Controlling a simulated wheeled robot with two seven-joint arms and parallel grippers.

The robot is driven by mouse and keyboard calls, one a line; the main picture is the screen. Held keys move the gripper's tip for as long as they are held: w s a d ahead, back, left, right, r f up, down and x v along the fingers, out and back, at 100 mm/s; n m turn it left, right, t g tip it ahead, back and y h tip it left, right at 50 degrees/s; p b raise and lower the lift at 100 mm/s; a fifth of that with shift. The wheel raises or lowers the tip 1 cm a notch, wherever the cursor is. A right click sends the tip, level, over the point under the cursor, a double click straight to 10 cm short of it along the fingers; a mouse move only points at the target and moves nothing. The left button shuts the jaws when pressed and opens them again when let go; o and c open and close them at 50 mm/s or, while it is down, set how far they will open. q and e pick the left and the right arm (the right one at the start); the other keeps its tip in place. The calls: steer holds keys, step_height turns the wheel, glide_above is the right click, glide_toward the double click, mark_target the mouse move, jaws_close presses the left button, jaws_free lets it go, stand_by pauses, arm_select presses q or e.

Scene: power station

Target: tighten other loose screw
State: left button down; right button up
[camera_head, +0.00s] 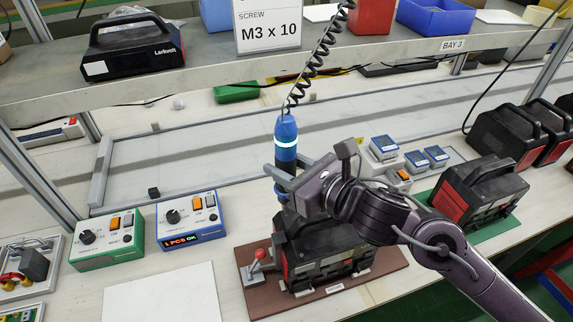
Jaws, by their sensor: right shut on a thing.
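My right gripper (283,180) is shut on a blue electric screwdriver (286,140) that hangs upright from a black coiled cord. The screwdriver's lit ring shows near its top, and its lower end is over the back left part of a black power station (318,262). This power station sits on a brown fixture board (382,292) with a red-knobbed clamp (259,254) at its left. My right gripper and forearm cover much of its top, so the screws and the driver's tip contact cannot be made out. My left gripper is not in view.
A green control box (107,240) and a blue control box reading "1 PCS OK" (190,220) stand left of the fixture. More power stations (478,190) stand at the right. The shelf (215,68) crosses above. A white sheet (162,299) lies at the front.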

mark_target(294, 137)
steer(key=shift+f, duration=0.1)
steer(key=shift+r+p, duration=2.45)
steer(key=shift+r, duration=1.4)
